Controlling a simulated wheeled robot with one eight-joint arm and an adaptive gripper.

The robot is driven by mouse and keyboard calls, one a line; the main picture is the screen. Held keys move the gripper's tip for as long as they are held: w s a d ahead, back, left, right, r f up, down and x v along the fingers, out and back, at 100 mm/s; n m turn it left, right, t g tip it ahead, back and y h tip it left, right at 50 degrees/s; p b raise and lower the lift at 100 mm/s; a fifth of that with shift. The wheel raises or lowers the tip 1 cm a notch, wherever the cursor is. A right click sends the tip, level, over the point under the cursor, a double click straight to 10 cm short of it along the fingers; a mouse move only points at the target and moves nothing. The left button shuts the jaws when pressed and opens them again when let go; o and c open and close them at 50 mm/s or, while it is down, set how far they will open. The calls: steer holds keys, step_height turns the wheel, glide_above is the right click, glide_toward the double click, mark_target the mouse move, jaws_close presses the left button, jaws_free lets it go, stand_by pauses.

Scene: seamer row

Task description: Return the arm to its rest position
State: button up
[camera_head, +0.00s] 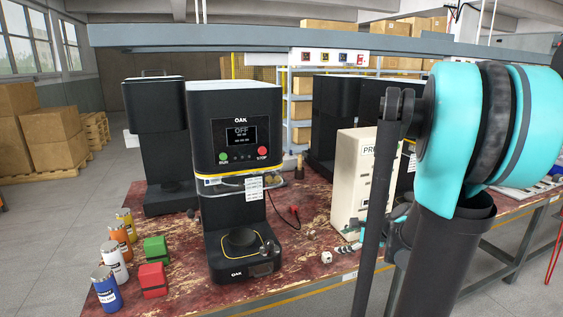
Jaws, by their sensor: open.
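My arm fills the right side of the head view, with a large teal joint and dark links. My gripper (352,246) shows only in part, low over the table behind a dark link of my arm. Its teal and grey parts point left, towards the front of the beige box. It is open, and I see nothing held in it. The rest of the gripper and wrist is hidden by the arm link.
A black OAK machine (236,150), its display reading OFF, stands on the worn red table (190,290). Several cans, a green block (156,249) and a red block (152,280) are to its left. A beige box (352,175) stands right, near a small white block (326,257).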

steer(key=s+a+f+n+g+h, duration=0.1)
steer(key=s+f+n+h, duration=0.2)
steer(key=s+n, duration=0.5)
steer(key=s+f+n+g+h, duration=0.2)
steer(key=s+f+n, duration=0.2)
steer(key=s+n, duration=0.4)
steer(key=n, duration=0.4)
steer(key=shift+s+a+f+n+g+h, duration=0.2)
steer(key=shift+a+f+n+g+h, duration=0.1)
steer(key=shift+a+f+n+h, duration=0.1)
